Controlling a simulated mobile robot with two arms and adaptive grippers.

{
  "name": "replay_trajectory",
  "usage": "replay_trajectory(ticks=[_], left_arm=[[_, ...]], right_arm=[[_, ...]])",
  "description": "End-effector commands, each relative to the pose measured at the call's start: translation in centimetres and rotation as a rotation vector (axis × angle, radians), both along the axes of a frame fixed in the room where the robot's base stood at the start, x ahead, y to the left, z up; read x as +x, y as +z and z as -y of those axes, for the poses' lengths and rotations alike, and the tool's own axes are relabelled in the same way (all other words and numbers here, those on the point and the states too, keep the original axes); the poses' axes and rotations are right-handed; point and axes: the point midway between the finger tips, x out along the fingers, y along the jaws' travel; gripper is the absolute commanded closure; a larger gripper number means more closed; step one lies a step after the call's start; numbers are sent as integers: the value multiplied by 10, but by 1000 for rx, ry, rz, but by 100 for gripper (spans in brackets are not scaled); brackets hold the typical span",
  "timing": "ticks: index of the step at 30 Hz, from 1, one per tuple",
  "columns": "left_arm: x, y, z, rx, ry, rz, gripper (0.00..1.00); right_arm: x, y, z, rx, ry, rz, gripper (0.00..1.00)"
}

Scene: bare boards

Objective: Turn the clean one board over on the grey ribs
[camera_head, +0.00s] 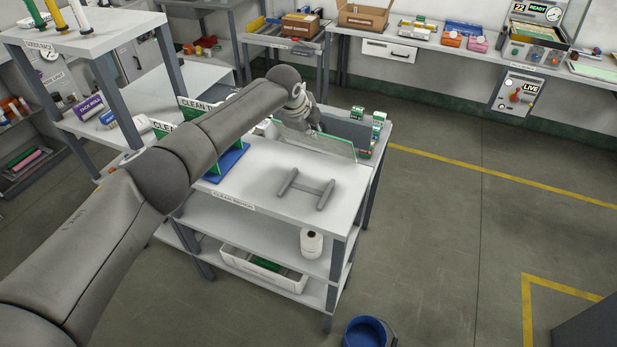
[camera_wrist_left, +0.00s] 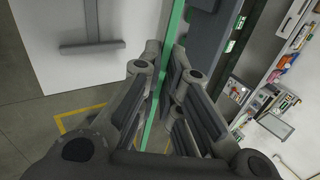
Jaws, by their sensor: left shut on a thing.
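My left gripper (camera_head: 303,120) is above the far part of the white bench. In the left wrist view its fingers (camera_wrist_left: 168,85) are shut on a thin board (camera_wrist_left: 168,60) seen edge-on, with a green edge. In the head view this board (camera_head: 325,145) looks like a pale upright panel with a green rim; the gripper partly covers it. The grey ribs (camera_head: 292,180), two bars joined by a crosspiece, lie bare on the bench nearer to me. They also show in the left wrist view (camera_wrist_left: 92,47). My right gripper is not in view.
A blue rack (camera_head: 232,162) with green boards stands left of the ribs, partly behind my arm. A dark grey panel (camera_head: 350,131) stands behind the held board, with small green-and-white boxes (camera_head: 378,120) beside it. The bench top around the ribs is clear.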

Motion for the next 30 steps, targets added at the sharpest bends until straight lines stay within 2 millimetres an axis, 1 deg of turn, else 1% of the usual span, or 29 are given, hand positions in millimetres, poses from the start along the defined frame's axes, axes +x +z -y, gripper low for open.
replay_trajectory(ticks=[1, 12, 13, 19, 30], left_arm=[[-2, 7, -1, 0, 0, 0, 100], [-19, 19, -7, -1, -1, 1, 100], [-21, 17, -9, -2, -1, 2, 100], [-33, 25, -13, 0, -1, 2, 100], [-36, 27, -14, -1, 1, 2, 100]], right_arm=[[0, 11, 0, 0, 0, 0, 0], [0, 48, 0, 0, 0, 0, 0], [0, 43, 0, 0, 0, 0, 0], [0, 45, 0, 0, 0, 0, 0], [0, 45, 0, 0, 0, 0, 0]])
